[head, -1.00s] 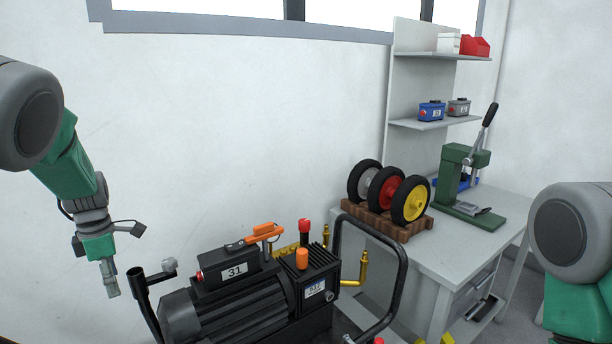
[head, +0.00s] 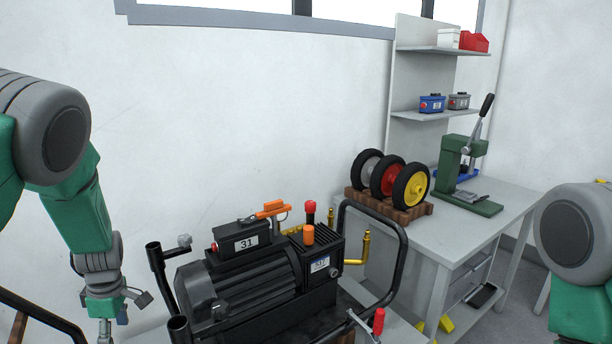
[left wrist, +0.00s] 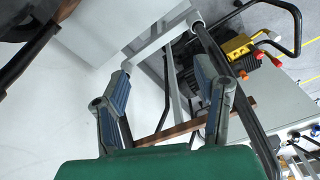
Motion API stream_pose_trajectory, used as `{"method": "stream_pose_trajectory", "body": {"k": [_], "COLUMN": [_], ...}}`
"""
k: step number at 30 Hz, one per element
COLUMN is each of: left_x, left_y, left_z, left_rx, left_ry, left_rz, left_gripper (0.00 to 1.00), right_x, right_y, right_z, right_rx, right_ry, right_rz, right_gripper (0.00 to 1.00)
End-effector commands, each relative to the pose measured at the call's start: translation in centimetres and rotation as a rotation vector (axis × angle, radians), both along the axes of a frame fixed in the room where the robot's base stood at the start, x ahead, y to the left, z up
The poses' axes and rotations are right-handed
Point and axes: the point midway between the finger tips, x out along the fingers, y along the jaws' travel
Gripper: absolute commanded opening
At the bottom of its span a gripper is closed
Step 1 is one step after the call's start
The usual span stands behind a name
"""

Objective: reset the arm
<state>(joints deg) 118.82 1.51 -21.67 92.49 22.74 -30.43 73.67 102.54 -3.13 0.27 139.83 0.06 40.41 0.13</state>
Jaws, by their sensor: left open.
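My left arm (head: 85,205) comes in from the left of the head view and hangs down. My left gripper (head: 105,325) is at the lower left, left of the black pressure washer (head: 250,280) and apart from it, its tips cut off by the frame's bottom edge. In the left wrist view, the left gripper (left wrist: 165,85) has its two fingers spread with nothing held between them. My right arm (head: 578,240) shows at the right edge of the head view; its gripper is out of frame.
A grey workbench (head: 455,235) on the right carries several wheels on a wooden rack (head: 380,204) and a green press (head: 455,165). Shelves (head: 440,115) hold small boxes. A black bent bar (head: 45,318) is at the lower left. The white wall behind is bare.

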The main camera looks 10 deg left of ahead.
Motion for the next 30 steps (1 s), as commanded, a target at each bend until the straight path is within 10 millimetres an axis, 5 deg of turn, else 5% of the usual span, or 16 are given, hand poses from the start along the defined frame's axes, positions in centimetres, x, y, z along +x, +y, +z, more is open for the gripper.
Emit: {"method": "stream_pose_trajectory", "body": {"k": [5, 9, 13, 18, 21, 30], "left_x": [-5.5, -12.5, -19.5, -26.6, -28.8, -29.7], "left_y": [-2.2, -5.6, -9.8, -14.9, -16.8, -17.7], "left_z": [-8.5, -16.1, -21.0, -23.5, -23.7, -23.5], "left_rx": [0.036, 0.042, 0.013, -0.04, -0.056, -0.063], "left_ry": [0.069, 0.131, 0.152, 0.111, 0.076, 0.053], "left_rz": [-0.331, -0.761, -1.203, -1.661, -1.814, -1.89], "left_gripper": [0.57, 0.57, 0.57, 0.57, 0.57, 0.57], "right_x": [-0.1, -0.1, -0.1, -0.1, -0.1, -0.1], "right_y": [0.0, 0.0, 0.0, 0.0, 0.0, 0.0], "right_z": [-2.9, -5.8, -8.4, -10.8, -11.4, -11.6], "right_rx": [0.0, 0.0, 0.0, 0.0, 0.0, 0.0], "right_ry": [0.001, 0.001, 0.001, 0.001, 0.001, 0.001], "right_rz": [0.0, 0.0, 0.0, 0.0, 0.0, 0.0], "right_gripper": [0.0, 0.0, 0.0, 0.0, 0.0, 0.0]}}
